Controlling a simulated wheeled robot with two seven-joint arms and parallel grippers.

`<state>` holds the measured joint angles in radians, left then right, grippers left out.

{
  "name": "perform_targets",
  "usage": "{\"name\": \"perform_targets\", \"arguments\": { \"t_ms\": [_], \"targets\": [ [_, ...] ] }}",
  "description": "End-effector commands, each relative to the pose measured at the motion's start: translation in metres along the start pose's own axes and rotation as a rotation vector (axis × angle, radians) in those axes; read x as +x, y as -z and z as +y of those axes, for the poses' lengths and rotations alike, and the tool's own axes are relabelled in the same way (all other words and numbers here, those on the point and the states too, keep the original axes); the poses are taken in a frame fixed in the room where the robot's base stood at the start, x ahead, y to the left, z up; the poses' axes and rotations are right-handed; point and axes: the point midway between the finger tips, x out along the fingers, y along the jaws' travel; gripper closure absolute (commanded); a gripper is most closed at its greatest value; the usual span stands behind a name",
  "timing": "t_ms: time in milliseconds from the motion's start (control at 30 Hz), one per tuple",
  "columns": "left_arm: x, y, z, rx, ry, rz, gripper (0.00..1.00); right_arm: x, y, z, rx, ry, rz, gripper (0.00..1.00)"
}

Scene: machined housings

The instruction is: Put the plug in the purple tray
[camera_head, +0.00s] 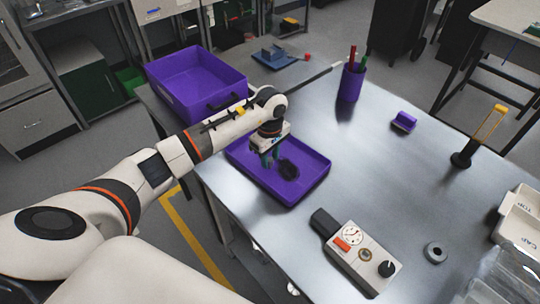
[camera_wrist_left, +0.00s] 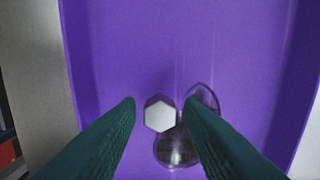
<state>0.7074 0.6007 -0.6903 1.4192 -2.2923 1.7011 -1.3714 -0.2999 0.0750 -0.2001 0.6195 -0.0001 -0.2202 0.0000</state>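The plug (camera_wrist_left: 159,116) shows in the left wrist view as a pale hexagonal face with a dark edge, against the purple tray (camera_wrist_left: 120,45) floor. My left gripper (camera_wrist_left: 160,107) has its green fingers on either side of the plug, with a narrow gap at each side; it looks open. In the head view, my left gripper (camera_head: 270,158) points down into the shallow purple tray (camera_head: 303,187). I cannot make out the plug there. My right gripper is not in view.
A deep purple bin (camera_head: 185,97) stands behind the tray. A meter box (camera_head: 362,255), a grey ring (camera_head: 435,252) and a small purple block (camera_head: 404,121) lie on the metal table. A purple pen cup (camera_head: 350,84) stands at the back. The table's middle is clear.

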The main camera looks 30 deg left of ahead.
Motion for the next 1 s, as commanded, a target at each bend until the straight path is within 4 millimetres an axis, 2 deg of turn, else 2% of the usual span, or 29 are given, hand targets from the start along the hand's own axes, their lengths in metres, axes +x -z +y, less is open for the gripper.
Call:
{"name": "perform_targets", "arguments": {
  "t_ms": [267, 433, 567, 800, 1000],
  "targets": [
    [-0.001, 0.000, 0.000, 0.000, 0.000, 0.001, 0.60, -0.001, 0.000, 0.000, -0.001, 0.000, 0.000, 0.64],
    [-0.008, 0.000, -0.001, 0.001, 0.002, -0.001, 0.60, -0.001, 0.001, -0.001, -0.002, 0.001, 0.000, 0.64],
    [-0.030, -0.001, -0.001, 0.002, 0.006, -0.002, 0.60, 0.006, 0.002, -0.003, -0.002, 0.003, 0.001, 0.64],
    [-0.083, -0.001, -0.001, 0.001, 0.005, -0.002, 0.60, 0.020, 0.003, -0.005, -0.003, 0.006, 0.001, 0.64],
    [-0.113, 0.000, -0.001, 0.000, 0.002, -0.001, 0.60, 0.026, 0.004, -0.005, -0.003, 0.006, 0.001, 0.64]
  ]
}}
